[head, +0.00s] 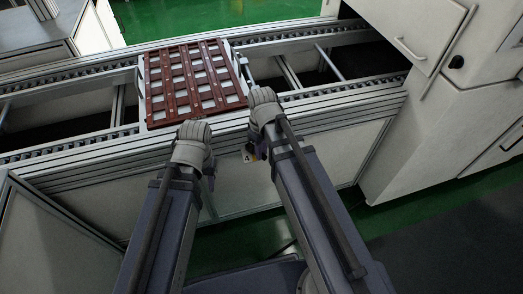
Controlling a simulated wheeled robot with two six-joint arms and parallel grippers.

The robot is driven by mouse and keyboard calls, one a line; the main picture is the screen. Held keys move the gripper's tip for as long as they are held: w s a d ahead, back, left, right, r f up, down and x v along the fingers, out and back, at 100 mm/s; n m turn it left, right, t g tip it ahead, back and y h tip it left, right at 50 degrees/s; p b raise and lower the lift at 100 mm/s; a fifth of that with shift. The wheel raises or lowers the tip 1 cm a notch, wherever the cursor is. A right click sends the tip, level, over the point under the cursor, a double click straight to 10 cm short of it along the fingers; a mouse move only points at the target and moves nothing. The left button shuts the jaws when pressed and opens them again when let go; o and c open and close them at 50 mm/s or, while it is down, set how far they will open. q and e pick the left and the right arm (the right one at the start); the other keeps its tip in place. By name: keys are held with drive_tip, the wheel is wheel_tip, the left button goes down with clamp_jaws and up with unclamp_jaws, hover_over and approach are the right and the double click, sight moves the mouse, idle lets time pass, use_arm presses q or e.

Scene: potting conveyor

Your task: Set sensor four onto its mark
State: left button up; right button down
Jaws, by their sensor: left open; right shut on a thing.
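My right gripper (262,98) is shut over the near rail of the conveyor, just right of the brown tray. A slim grey piece (245,70) shows just beyond its fingers, close to the tray's right edge; it looks like the held thing, but the fingers hide most of it. I cannot tell if it touches the rail.
The brown slotted tray (158,95) lies across the conveyor (75,143), with pale squares showing through it. A white cabinet (428,135) with a handle stands at right. Green floor (225,14) shows behind.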

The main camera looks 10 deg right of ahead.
drive_tip(key=shift+s+a+m, duration=0.15)
drive_tip(key=shift+a+m, duration=0.25)
drive_tip(key=shift+m, duration=0.65)
drive_tip(key=shift+s+a+m, duration=0.1)
drive_tip(key=shift+a+m, duration=0.25)
drive_tip(key=shift+m, duration=0.75)
drive_tip(key=shift+s+a+m, duration=0.15)
drive_tip(key=shift+a+m, duration=0.25)
drive_tip(key=shift+m, duration=0.65)
drive_tip(key=c, duration=0.8)
unclamp_jaws()
drive_tip(key=shift+r, duration=0.15)
